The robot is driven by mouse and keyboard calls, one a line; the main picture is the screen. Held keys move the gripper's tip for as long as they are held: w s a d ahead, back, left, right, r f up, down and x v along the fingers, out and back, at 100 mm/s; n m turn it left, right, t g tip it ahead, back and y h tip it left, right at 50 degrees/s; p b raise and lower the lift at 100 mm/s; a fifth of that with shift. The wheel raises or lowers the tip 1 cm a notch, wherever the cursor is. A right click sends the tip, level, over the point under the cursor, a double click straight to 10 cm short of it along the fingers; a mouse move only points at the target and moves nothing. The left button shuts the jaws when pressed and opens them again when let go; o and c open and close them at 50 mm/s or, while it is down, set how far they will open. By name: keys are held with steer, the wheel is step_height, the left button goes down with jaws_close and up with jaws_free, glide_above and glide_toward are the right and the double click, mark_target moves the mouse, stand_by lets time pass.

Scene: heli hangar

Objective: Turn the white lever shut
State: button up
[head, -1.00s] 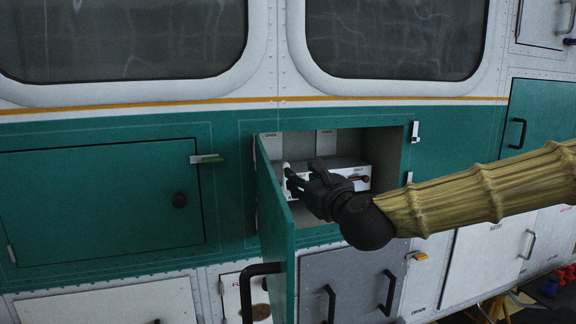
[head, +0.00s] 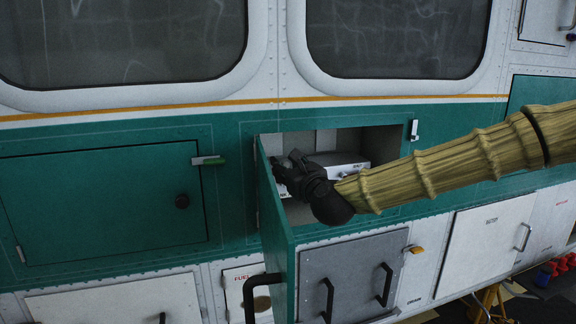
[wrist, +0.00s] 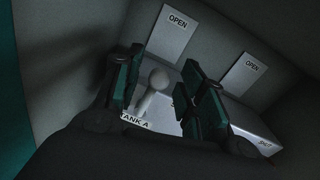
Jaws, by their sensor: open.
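The white lever (wrist: 155,88) has a round knob and stands up between my gripper's two fingers (wrist: 163,70) in the wrist view, under an OPEN placard and beside a label reading TANK A. My gripper is open, with one finger on each side of the lever; I cannot tell whether either finger touches it. In the head view my gripper (head: 284,167) is inside the open compartment, over the left part of the white valve box (head: 345,161). There my gripper hides the lever.
The compartment's green door (head: 277,225) hangs open on the left, close to my gripper. A second OPEN placard (wrist: 248,76) is on the back wall. A grey panel with black handles (head: 352,275) lies below.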

jaws_close()
